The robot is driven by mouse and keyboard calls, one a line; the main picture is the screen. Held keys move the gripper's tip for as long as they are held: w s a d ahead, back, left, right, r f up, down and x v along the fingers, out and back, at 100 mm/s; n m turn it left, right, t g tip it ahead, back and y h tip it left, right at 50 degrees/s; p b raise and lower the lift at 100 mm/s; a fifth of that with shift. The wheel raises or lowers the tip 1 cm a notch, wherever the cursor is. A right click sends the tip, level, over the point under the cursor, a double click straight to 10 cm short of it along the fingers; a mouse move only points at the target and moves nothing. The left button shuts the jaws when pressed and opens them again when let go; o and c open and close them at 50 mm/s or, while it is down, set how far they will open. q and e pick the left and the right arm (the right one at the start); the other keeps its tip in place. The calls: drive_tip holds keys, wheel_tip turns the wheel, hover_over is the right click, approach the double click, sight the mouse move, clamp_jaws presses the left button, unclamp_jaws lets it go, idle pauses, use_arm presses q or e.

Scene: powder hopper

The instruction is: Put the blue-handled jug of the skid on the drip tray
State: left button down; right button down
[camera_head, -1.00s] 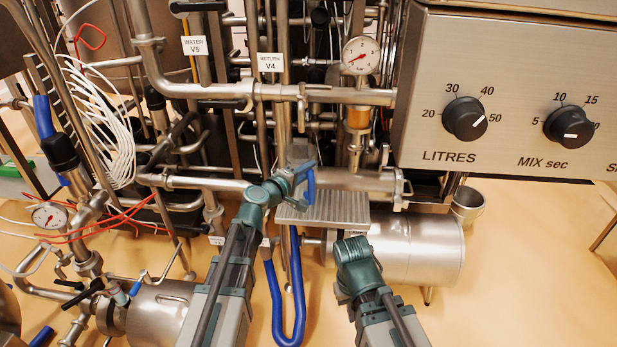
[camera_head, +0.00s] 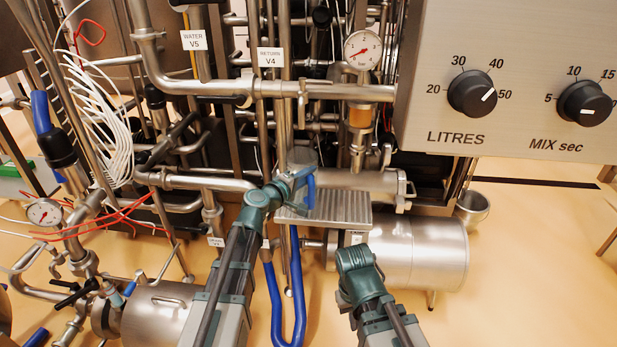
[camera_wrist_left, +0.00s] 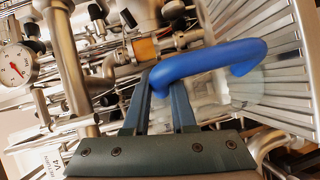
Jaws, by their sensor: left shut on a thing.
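The jug has a blue handle (camera_head: 311,190) and a clear, see-through body (camera_head: 301,157) that is hard to make out. My left gripper (camera_head: 299,181) is shut on the blue handle, which also shows large in the left wrist view (camera_wrist_left: 215,60). The drip tray (camera_head: 345,207) is a ribbed metal plate just below and to the right of the jug; its ribs show at the right of the left wrist view (camera_wrist_left: 275,60). I cannot tell whether the jug touches the tray. My right gripper (camera_head: 355,259) is lower right, below the tray, apparently empty; its fingers are not clear.
A horizontal steel pipe (camera_head: 350,180) runs behind the tray. A steel cylinder (camera_head: 415,252) lies below and right of it. A blue hose (camera_head: 275,300) hangs by my left arm. The control panel (camera_head: 520,75) juts out at upper right. Open floor shows at right.

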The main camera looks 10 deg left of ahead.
use_arm(q)
drive_tip(key=c, duration=0.7)
unclamp_jaws()
drive_tip(key=shift+f, duration=0.1)
drive_tip(key=shift+c, duration=0.2)
drive_tip(key=shift+r, duration=0.2)
drive_tip(key=p+v, duration=0.2)
drive_tip(key=v, duration=1)
drive_tip(key=shift+f, duration=0.1)
drive_tip(key=s+d+m+g+p, duration=0.8)
drive_tip(key=s+d+p, duration=0.15)
drive_tip(key=d, duration=0.35)
drive_tip(key=s+a+r+m+g+y+p, duration=0.1)
drive_tip(key=s+a+m+g+y+p, duration=0.3)
drive_tip(key=s+y+p, duration=0.5)
drive_tip(key=s+m+g+p, duration=0.2)
drive_tip(key=s, duration=0.2)
drive_tip(key=shift+s+r+m+g, duration=0.15)
drive_tip(key=shift+r+m+g, duration=0.15)
drive_tip(key=shift+r, duration=0.1)
